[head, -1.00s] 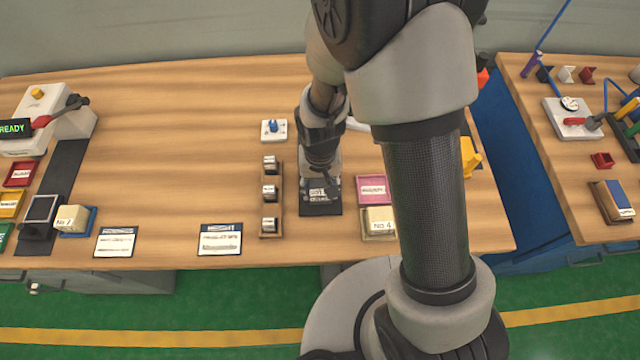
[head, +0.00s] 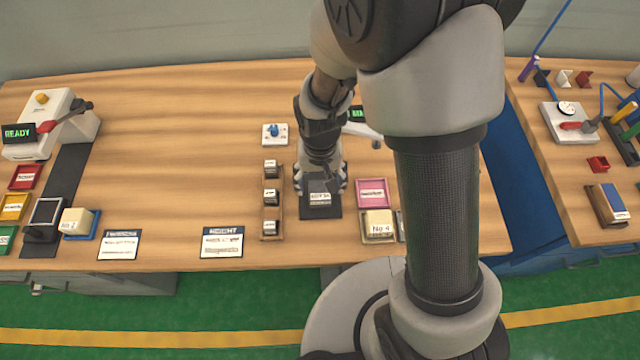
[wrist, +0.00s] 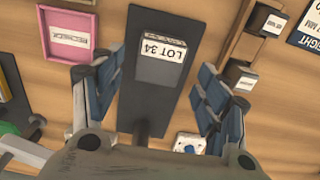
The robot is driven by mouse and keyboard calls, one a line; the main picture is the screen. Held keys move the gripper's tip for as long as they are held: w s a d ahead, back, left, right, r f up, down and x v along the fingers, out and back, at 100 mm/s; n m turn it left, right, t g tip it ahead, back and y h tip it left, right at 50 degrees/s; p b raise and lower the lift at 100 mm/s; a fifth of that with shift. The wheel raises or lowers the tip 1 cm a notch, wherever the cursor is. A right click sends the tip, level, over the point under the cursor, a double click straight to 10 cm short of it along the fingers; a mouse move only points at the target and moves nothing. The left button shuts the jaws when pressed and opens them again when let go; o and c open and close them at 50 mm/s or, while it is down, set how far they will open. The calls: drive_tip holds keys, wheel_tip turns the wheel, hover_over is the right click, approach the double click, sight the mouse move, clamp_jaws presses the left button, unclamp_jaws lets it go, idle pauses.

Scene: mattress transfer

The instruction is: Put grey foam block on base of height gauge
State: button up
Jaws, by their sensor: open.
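The grey foam block (wrist: 160,72), dark with a white "LOT 34" label, lies on a flat dark plate (wrist: 181,22) in the wrist view. The plate, seemingly the height gauge's base, narrows to a post-like part (wrist: 147,130). In the head view the labelled block (head: 320,198) is on the same dark plate (head: 321,212). My gripper (wrist: 160,80) is open, its fingers spread on either side of the block with gaps showing. In the head view my gripper (head: 321,180) is just behind and above the block. My arm hides most of the gauge's upper part.
A tray of several small labelled blocks (head: 270,197) stands left of the plate. A pink tray (head: 373,191) and a cream "No 4" block (head: 378,223) are to the right. A white fixture with a blue knob (head: 275,133) is behind left. Bare wood lies farther left.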

wheel_tip(320, 180, up, 8)
drive_tip(key=p, duration=0.2)
wheel_tip(320, 180, up, 8)
drive_tip(key=r+t, duration=0.1)
hover_over(320, 190)
drive_tip(key=s+d, duration=0.1)
drive_tip(key=d, duration=0.2)
drive_tip(key=s+d+r+t, duration=0.3)
drive_tip(key=s+d+r, duration=0.5)
drive_tip(key=s+r, duration=0.4)
drive_tip(key=shift+s+r+t, duration=0.2)
drive_tip(key=shift+s+t, duration=0.05)
drive_tip(key=shift+t, duration=0.05)
